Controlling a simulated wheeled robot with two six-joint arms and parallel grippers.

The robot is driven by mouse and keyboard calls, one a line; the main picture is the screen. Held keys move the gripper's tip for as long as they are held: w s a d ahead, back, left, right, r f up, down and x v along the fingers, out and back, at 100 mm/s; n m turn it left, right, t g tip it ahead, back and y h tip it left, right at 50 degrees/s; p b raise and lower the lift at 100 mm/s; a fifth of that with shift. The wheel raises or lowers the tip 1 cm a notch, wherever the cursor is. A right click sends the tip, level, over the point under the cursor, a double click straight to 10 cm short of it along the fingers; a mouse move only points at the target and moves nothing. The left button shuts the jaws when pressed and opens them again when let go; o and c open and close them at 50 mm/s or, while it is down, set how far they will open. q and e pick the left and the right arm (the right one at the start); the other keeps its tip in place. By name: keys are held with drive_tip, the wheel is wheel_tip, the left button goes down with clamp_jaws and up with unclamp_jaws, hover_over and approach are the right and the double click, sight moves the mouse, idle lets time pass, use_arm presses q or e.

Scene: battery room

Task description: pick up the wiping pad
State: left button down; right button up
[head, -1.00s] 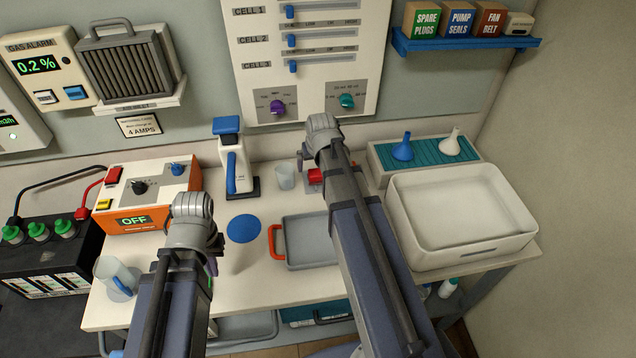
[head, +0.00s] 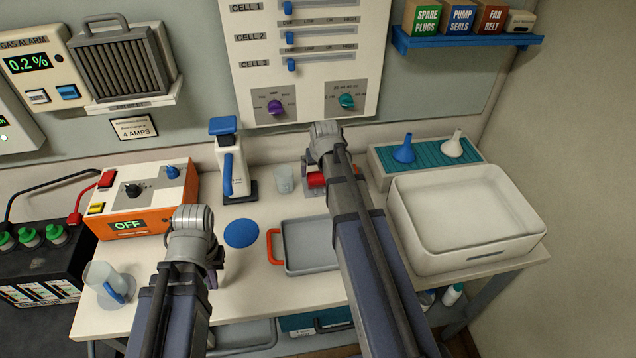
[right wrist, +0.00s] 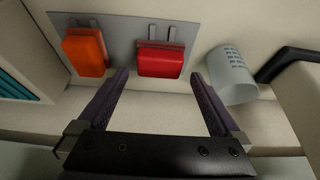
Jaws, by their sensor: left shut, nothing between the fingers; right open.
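No thing is labelled as the wiping pad. A red block (right wrist: 160,62) and an orange block (right wrist: 86,52) sit side by side at a grey plate with prongs (right wrist: 120,34) in the right wrist view; either may be the pad. The red block also shows in the head view (head: 316,180), partly behind my right arm. My right gripper (right wrist: 158,76) is open and empty, its fingertips on either side of the red block's near end in the picture; contact cannot be told. My left gripper (head: 214,277) is shut and empty over the table's front left, fingers mostly hidden.
A clear cup (right wrist: 231,76) stands right of the red block. On the table (head: 150,262) are a blue disc (head: 241,233), a grey tray with an orange handle (head: 312,268), a white basin (head: 525,235), a pump bottle (head: 232,165) and a pitcher (head: 98,275).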

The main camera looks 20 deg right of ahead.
sight(217, 295)
use_arm(q)
wheel_tip(217, 295, down, 3)
drive_tip(key=shift+f+b, duration=0.2)
drive_tip(key=shift+b, duration=1.05)
use_arm(e)
drive_tip(key=x, duration=0.3)
drive_tip(key=shift+w+d+f, duration=0.1)
drive_tip(key=shift+w+f, duration=0.05)
drive_tip(key=shift+f, duration=0.1)
use_arm(q)
drive_tip(key=shift+r, duration=0.1)
use_arm(e)
drive_tip(key=shift+r, duration=0.1)
